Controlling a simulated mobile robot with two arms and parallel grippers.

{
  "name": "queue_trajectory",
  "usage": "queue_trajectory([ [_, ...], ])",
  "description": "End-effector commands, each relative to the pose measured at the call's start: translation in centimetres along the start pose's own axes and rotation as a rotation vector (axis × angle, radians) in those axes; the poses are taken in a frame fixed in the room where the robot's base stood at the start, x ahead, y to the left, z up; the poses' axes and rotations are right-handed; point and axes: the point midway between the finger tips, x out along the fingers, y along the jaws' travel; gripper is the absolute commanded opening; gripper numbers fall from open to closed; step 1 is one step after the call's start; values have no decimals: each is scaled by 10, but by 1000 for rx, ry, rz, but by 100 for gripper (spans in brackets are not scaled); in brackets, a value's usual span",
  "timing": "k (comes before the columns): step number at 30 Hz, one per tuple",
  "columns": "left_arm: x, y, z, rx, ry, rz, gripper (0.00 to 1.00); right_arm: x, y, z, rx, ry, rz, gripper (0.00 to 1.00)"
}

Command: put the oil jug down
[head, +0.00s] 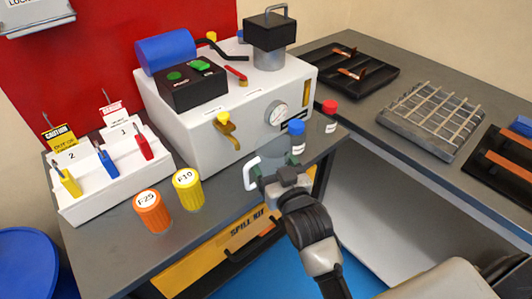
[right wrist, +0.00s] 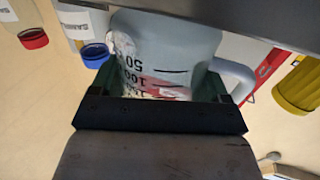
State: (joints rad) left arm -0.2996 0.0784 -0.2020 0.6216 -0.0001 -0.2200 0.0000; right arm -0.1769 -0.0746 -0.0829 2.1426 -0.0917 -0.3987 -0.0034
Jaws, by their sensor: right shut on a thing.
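The oil jug (head: 274,153) is a grey translucent jug with a white handle on its left side, at the front edge of the bench before the white machine. In the right wrist view the jug (right wrist: 165,45) shows its volume marks and pinkish liquid, between my jaws. My right gripper (head: 283,178) is shut on the jug. The gripper hides the jug's lower part, so I cannot tell whether its base touches the bench. My left gripper is not in view.
A blue-capped bottle (head: 297,135) stands close to the right of the jug, with a red-capped bottle (head: 329,114) beyond it. Yellow (head: 188,190) and orange (head: 152,213) canisters stand left. The white machine (head: 235,125) is behind. Some grey bench (head: 222,200) is bare between canisters and jug.

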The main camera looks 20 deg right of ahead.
Motion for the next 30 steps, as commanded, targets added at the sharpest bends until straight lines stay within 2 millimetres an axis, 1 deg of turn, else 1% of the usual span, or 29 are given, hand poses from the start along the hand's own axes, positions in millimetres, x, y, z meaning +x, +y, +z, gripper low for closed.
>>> queue_trajectory([
  [2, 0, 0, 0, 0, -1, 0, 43, 7, 0, 0, 0, 2, 0, 52],
  [6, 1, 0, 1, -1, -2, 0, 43, 30, 0, -1, 1, 2, 0, 52],
  [10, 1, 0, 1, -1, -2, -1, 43, 44, 0, 0, 1, 0, 0, 52],
  [22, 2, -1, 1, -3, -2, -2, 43, 43, 0, 6, 0, -1, 0, 52],
  [23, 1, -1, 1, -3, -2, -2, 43, 43, 0, 6, 0, -1, 0, 80],
  [24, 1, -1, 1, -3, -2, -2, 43, 43, 0, 5, 0, -1, 0, 86],
  [27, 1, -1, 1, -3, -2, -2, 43, 43, 0, 5, 0, -1, 0, 100],
  [30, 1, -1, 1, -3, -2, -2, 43, 43, 0, 5, 0, -1, 0, 100],
])
